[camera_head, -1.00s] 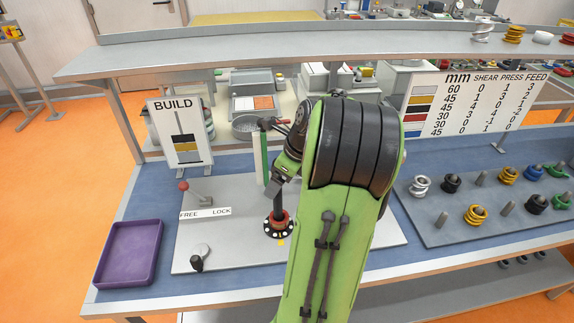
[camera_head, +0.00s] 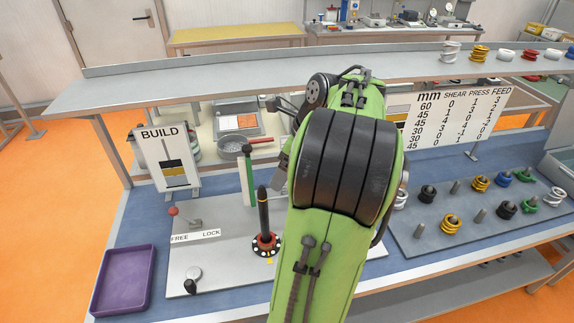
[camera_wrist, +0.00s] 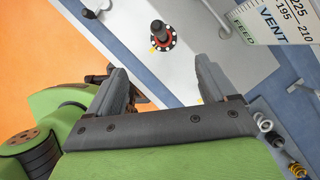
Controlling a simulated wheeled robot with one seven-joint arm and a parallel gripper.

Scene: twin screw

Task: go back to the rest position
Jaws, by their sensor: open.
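My gripper (camera_wrist: 165,85) is open and empty in the wrist view, its two dark fingers spread apart. In the head view my green arm reaches up over the bench and hides most of the gripper.
A purple tray (camera_head: 96,282) lies at the left. A FREE/LOCK lever (camera_head: 190,222), a green post (camera_head: 247,170) and a BUILD sign (camera_head: 168,160) stand near the shaft. A board (camera_head: 420,238) with several coloured rings on pegs is at the right. A shelf (camera_head: 210,83) crosses behind.

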